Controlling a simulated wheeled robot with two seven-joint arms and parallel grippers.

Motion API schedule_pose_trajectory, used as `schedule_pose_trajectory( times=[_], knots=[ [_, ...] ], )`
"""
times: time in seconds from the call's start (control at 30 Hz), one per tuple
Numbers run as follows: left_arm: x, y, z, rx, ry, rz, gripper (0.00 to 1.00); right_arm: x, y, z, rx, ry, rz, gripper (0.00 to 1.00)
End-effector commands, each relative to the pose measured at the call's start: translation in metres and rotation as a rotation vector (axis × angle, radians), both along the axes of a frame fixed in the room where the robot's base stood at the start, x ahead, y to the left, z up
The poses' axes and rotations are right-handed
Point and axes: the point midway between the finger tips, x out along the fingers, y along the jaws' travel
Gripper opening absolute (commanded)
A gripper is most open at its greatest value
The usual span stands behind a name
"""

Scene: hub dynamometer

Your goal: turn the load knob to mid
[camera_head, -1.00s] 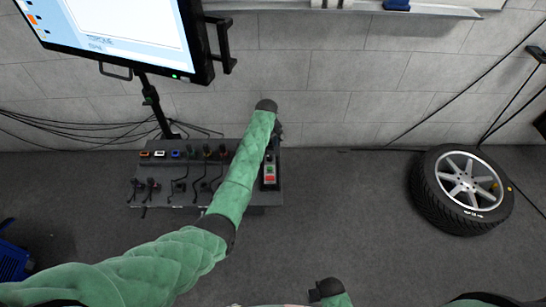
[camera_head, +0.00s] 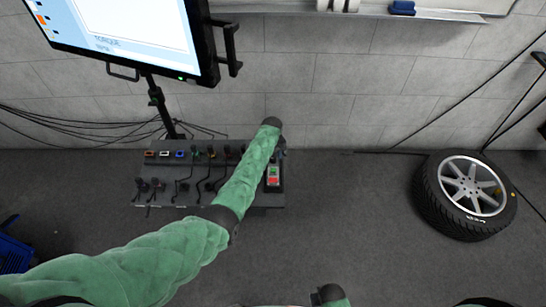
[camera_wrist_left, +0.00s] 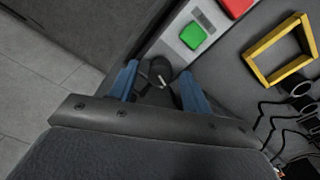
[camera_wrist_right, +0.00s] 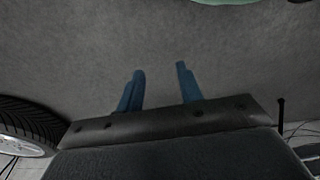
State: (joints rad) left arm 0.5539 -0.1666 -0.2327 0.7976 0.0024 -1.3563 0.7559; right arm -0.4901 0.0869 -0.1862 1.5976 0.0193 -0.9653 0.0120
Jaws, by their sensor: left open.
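The load knob appears to be the dark round knob with a pale pointer mark (camera_wrist_left: 160,70) in the left wrist view. It sits at the end of a grey strip with a green button (camera_wrist_left: 193,35) and a red button (camera_wrist_left: 235,6). My left gripper (camera_wrist_left: 158,76) is open, its blue fingers on either side of the knob; I cannot tell whether they touch it. In the head view my forearm and wrist hide the knob and most of the left gripper. My right gripper (camera_wrist_right: 160,72) is open and empty above the floor.
The dark control console (camera_head: 160,199) carries small switches and cables. A yellow square frame (camera_wrist_left: 254,65) stands near the buttons. A monitor (camera_head: 207,50) hangs above the console on the left. A wheel with tyre (camera_head: 433,205) lies on the right. The floor between is clear.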

Motion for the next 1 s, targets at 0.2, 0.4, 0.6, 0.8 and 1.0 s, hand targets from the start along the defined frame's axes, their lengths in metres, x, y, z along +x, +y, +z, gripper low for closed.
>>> schedule_pose_trajectory(
  times=[0.2,0.4,0.6,0.8,1.0],
  knots=[
    [0.0,0.0,0.0,0.0,0.0,0.0,0.19,0.0,0.0,0.001,0.0,0.002,0.0,0.36],
    [0.0,0.0,0.0,0.0,0.0,-0.002,0.04,0.0,0.0,0.001,0.0,0.002,0.0,0.36],
    [0.0,0.0,0.001,0.0,0.0,-0.035,0.04,0.001,0.0,0.001,0.0,-0.003,0.001,0.36],
    [0.001,0.0,0.002,-0.001,-0.001,-0.138,0.04,-0.004,-0.002,-0.007,-0.003,-0.002,0.002,0.36],
    [0.001,0.0,0.002,0.0,-0.001,-0.307,0.04,-0.006,-0.005,-0.02,-0.005,-0.011,0.003,0.36]
  ],
)
